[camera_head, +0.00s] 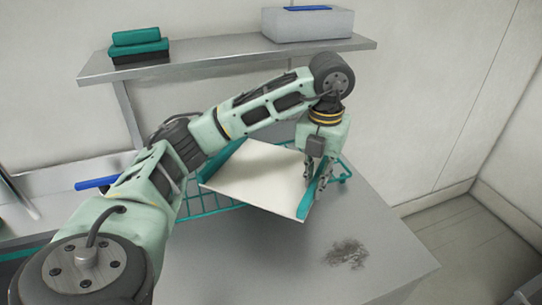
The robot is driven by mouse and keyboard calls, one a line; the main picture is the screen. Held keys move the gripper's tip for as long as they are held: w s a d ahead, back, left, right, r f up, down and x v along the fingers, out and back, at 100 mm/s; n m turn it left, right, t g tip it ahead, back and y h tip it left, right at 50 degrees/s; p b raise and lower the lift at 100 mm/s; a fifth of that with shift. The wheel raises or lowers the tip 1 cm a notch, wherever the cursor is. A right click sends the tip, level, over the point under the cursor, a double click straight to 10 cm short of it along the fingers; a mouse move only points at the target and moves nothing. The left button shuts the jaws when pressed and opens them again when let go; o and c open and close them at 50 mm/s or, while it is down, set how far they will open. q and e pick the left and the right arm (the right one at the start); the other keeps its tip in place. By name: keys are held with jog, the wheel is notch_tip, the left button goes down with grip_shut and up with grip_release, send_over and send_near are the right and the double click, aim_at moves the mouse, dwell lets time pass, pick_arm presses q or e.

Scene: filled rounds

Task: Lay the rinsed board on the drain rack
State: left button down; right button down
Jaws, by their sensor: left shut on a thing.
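The board (259,178) is a pale flat panel with teal edges on its left and right sides. It is tilted in the middle of the view. My left gripper (318,188) comes down from above and is shut on the board's right teal edge. The drain rack (205,203) is a teal wire frame on the grey counter. It shows behind, left and right of the board, which covers most of it. I cannot tell whether the board rests on the rack or is held just above it. My right gripper is not in view.
The counter (385,260) is clear at the front right, apart from a dark smudge (346,253). A wall shelf (215,60) holds teal and black blocks (138,43) and a grey box (307,24). A blue handle (95,183) shows at the left. Floor lies right of the counter.

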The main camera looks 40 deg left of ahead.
aim_at(294, 163)
pick_arm(q)
jog(key=w+a+f, duration=0.1)
jog(key=a+f, duration=0.1)
jog(key=a, duration=0.1)
jog(key=w+a+f+p, duration=0.1)
jog(key=a+f, duration=0.1)
jog(key=a, duration=0.1)
jog(key=w+a+f, duration=0.2)
jog(key=a, duration=0.1)
jog(key=shift+w, duration=0.1)
jog(key=shift+a+f, duration=0.1)
jog(key=shift+a, duration=0.1)
notch_tip(294, 163, down, 3)
jog(key=shift+f+p, duration=0.1)
jog(key=shift+p, duration=0.8)
jog(key=shift+f, duration=0.45)
jog(key=c, duration=1.7)
grip_release()
